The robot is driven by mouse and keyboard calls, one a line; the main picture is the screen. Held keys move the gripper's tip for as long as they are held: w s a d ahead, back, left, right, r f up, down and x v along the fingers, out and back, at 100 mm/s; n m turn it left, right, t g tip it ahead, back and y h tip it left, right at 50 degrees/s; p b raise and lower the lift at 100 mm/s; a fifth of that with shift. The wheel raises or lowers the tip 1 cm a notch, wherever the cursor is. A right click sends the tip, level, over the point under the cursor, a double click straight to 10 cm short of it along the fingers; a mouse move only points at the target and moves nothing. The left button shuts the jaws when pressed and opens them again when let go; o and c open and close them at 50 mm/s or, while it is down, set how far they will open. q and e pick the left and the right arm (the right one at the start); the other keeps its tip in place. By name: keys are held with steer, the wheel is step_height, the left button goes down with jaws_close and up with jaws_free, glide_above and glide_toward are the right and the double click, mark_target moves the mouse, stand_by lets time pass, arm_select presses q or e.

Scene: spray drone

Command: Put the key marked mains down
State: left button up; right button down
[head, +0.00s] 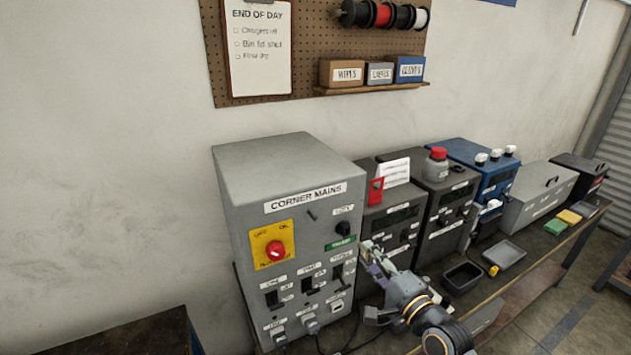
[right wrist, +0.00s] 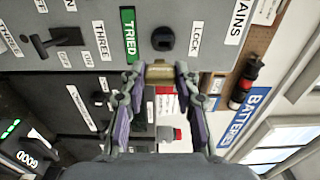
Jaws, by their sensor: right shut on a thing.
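My right gripper (head: 368,250) is in front of the right side of the grey CORNER MAINS cabinet (head: 290,165). In the right wrist view its fingers (right wrist: 160,78) are shut on a small brass-coloured piece, which looks like the key (right wrist: 160,71); no marking on it is readable. The round black lock (right wrist: 163,38), labelled LOCK, is close to the held piece, and a gap shows between them. The lock also shows in the head view (head: 343,229), above the green TRIED label (head: 341,243). My left gripper is not in view.
The cabinet has a red rotary switch (head: 276,250) on a yellow plate. Dark instruments (head: 393,215) and a blue unit (head: 487,168) stand to its right. A black tray (head: 463,278) and a grey tray (head: 504,254) lie on the bench, with sponges (head: 556,227) farther right.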

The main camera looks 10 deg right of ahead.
steer(key=s+f+m+h+b, duration=0.1)
steer(key=s+f+h+b, duration=0.2)
steer(key=f, duration=0.7)
steer(key=s+f+m+t+h+b, duration=0.1)
steer(key=s+f+m+h+b, duration=0.1)
steer(key=f, duration=0.9)
steer(key=shift+s+a+f+m+h+b, duration=0.2)
steer(key=shift+s+m+h+b, duration=0.15)
steer(key=shift+b, duration=0.4)
